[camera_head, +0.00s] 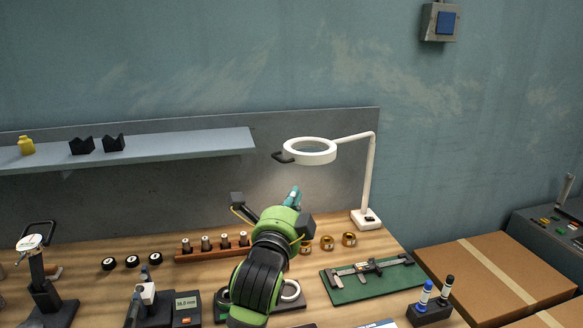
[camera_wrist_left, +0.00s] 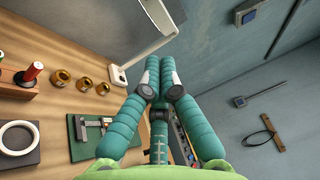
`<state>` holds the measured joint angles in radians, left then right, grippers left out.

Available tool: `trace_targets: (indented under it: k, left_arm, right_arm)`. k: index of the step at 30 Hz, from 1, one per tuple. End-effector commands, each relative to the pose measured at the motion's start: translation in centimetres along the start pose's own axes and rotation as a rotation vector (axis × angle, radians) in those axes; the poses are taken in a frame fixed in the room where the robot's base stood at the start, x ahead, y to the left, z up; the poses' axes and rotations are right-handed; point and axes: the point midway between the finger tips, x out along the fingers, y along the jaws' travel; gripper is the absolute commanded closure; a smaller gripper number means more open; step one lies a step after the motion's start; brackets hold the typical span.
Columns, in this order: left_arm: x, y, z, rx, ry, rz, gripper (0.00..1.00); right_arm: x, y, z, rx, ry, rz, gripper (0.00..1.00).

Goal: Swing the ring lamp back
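The ring lamp (camera_head: 310,151) has a white ring with a dark handle (camera_head: 284,157) on its left side. Its white post rises from a base (camera_head: 366,219) at the back right of the bench. In the left wrist view part of the lamp's post (camera_wrist_left: 150,50) shows at the top; the ring is out of that view. My left gripper (camera_head: 294,196) is below the ring, apart from the handle. Its teal fingers (camera_wrist_left: 159,65) are close together in the wrist view, with nothing seen between them. My right gripper is not in view.
A grey shelf (camera_head: 130,152) runs along the back left. Brass rings (camera_head: 327,243), a green mat (camera_head: 368,282) with a caliper and a wooden block (camera_head: 213,250) with several pegs surround my arm. A cardboard box (camera_head: 490,277) stands to the right.

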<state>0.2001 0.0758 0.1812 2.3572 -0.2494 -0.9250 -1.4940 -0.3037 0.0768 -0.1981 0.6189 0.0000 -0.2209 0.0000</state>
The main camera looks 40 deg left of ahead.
Motion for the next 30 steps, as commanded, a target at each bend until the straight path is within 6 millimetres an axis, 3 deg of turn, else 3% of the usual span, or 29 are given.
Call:
trace_targets:
  k: [15, 21, 30]
  left_arm:
    - [9.7, -0.4, 0.5, 0.0, 0.0, 0.001, 1.0]
    - [11.4, -0.2, 2.3, -0.001, 0.002, 0.0, 1.0]
    - [11.9, 0.0, 2.8, -0.002, 0.003, -0.001, 1.0]
  right_arm:
    - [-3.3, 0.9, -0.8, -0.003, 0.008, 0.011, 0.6]
    - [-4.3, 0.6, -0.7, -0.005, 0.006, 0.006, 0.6]
    - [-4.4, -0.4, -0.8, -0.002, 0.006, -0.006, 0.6]
